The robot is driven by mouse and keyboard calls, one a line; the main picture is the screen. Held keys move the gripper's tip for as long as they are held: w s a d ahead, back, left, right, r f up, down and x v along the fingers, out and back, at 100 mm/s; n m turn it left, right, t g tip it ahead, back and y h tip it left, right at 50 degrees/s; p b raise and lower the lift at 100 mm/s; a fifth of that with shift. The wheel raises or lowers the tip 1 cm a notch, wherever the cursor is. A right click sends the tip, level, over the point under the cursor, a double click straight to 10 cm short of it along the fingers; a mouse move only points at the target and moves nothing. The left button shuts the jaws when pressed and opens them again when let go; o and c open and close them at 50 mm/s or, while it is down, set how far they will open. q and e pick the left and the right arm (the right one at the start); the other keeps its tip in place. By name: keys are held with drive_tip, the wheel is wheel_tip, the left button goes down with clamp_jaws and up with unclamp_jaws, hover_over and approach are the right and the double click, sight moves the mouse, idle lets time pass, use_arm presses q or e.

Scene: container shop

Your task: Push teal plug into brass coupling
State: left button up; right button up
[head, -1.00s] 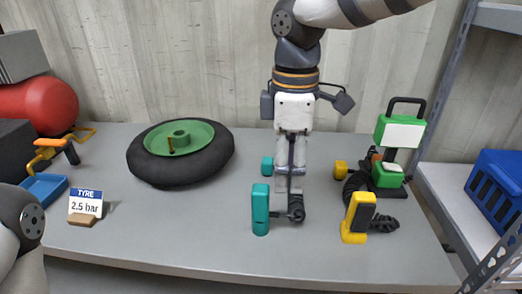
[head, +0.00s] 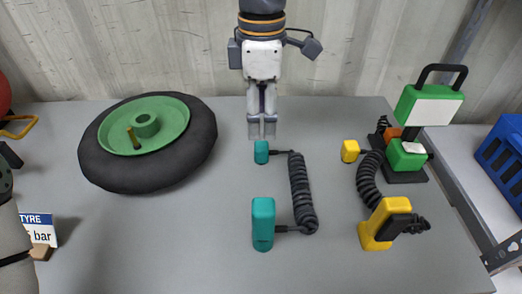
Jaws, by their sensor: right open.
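A small teal plug (head: 261,152) stands on the grey bench in the middle. A black coiled cable (head: 303,195) joins it to a larger upright teal block (head: 263,224) nearer me. My right gripper (head: 262,130) points down with its fingers parted and empty, just above or behind the small teal plug; I cannot tell the exact gap. A short brass-coloured piece (head: 134,139), which looks like the brass coupling, stands up on the green hub of the black tyre (head: 95,168). Part of my left arm shows at the left edge; its gripper is out of view.
A small yellow plug (head: 350,151) has a coiled cable running to a yellow block (head: 377,226) at right. A green device with a black handle (head: 430,104) stands behind. A "TYRE" sign (head: 37,229) is at left. The front middle of the bench is clear.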

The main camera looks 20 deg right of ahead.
sight(261, 145)
wheel_tip(261, 145, down, 4)
drive_tip(key=shift+w+f, duration=0.1)
drive_tip(key=shift+f, duration=0.05)
drive_tip(key=f, duration=0.5)
drive_tip(key=shift+w+d, duration=0.15)
drive_tip(key=shift+w, duration=0.2)
drive_tip(key=c, duration=1.2)
